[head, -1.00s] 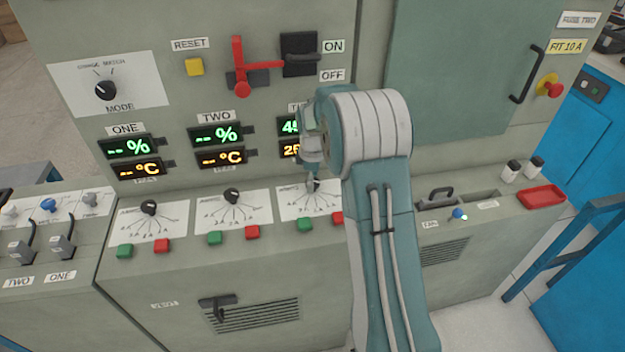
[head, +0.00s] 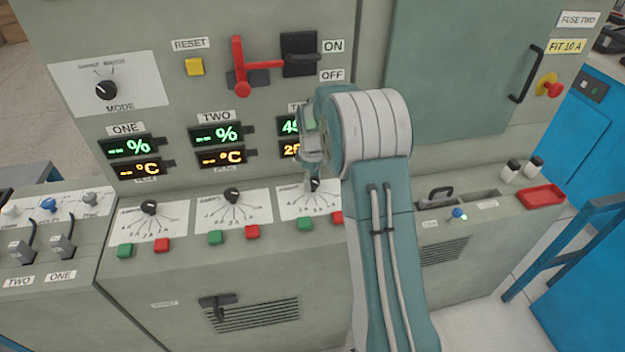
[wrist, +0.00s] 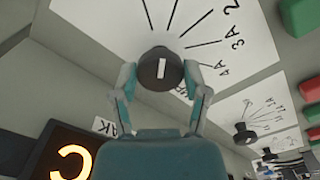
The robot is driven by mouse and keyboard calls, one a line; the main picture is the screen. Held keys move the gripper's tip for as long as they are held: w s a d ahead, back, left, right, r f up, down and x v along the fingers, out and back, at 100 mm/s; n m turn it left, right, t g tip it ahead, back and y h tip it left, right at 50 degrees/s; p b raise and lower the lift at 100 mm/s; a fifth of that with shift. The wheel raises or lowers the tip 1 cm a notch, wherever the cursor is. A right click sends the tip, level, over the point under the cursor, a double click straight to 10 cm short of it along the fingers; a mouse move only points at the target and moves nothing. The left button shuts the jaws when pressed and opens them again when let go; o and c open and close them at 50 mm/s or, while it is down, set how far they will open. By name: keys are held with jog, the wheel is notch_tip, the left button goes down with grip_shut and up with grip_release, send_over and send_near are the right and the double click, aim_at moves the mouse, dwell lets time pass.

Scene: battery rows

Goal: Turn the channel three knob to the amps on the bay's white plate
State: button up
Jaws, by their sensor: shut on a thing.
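The channel three knob (head: 314,185) is black and round, on the rightmost white dial plate (head: 296,202) of the sloped panel. In the wrist view the knob (wrist: 161,68) has a white line running up and down the picture. Dial lines fan out above it, with 4A, 3A and part of a 2 to its right. My gripper (wrist: 160,80) is shut on the knob, one finger on each side. In the head view my gripper (head: 310,172) comes down on the knob and my arm hides part of the dial. A small white plate (wrist: 104,126) shows only partly, ending in "AK".
Similar knobs for channel one (head: 149,208) and channel two (head: 232,196) are to the left. A green button (head: 305,224) and a red button (head: 337,218) are just below dial three. The displays above it are partly hidden by my arm.

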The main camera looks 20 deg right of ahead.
aim_at(312, 180)
jog(key=shift+m, duration=1)
jog(key=o, duration=1.1)
jog(key=shift+w+f, duration=0.1)
jog(key=shift+o, duration=0.2)
notch_tip(312, 180, up, 8)
jog(key=shift+f, duration=0.25)
